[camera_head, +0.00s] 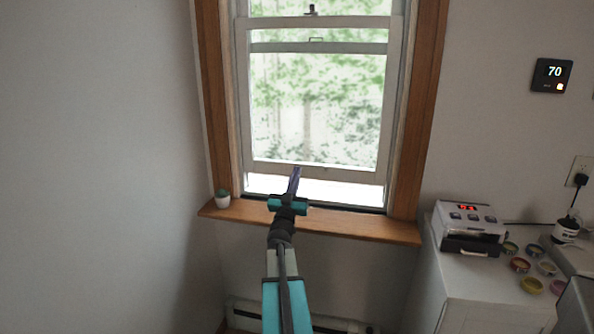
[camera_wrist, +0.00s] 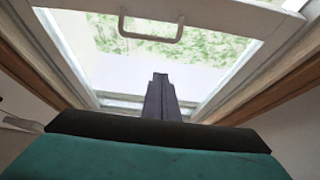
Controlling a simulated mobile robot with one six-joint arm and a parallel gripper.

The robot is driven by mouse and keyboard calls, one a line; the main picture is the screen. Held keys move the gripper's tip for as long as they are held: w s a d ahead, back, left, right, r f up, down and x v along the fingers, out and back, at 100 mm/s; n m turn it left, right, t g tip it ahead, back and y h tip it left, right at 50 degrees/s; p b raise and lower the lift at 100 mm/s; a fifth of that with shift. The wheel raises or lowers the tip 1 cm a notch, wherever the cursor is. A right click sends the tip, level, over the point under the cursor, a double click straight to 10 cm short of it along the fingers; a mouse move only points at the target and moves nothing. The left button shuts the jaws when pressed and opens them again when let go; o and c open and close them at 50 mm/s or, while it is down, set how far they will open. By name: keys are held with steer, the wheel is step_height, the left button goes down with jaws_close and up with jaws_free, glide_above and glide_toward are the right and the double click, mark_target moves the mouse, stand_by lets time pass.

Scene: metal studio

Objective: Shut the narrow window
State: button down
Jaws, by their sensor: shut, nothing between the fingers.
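The narrow window (camera_head: 384,120) has a pale sash inside a brown wooden frame. Its lower sash is raised, with a bright open gap between its bottom rail (camera_head: 340,173) and the sill.
A white cabinet (camera_head: 480,290) at right holds a device with a red display (camera_head: 467,222) and several small bowls. A thermostat (camera_head: 551,75) hangs on the right wall.

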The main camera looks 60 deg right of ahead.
steer(key=shift+v, duration=1.25)
steer(key=shift+w+d, duration=0.1)
steer(key=w+d+f+n+t+y, duration=0.1)
steer(key=w+f+n+t+y, duration=0.1)
steer(key=w+t+y, duration=0.45)
steer(key=d+r+g+p, duration=0.3)
steer(key=d+r+p, duration=0.1)
steer(key=r, duration=0.7)
steer(key=s+d+r+g+h+p, duration=0.1)
steer(key=s+r+p, duration=0.3)
steer(key=r, duration=1.1)
steer(key=s+d+r+m+g+h+p, duration=0.1)
steer(key=s+r+h+p, duration=0.1)
steer(key=s+r, duration=0.6)
steer(key=s+d+r+g+h+p, duration=0.1)
steer(key=s+r+p, duration=0.4)
steer(key=r, duration=1.7)
steer(key=shift+s+r+m+g+p, duration=0.4)
steer(key=shift+s+g, duration=0.15)
steer(key=shift+s, duration=0.1)
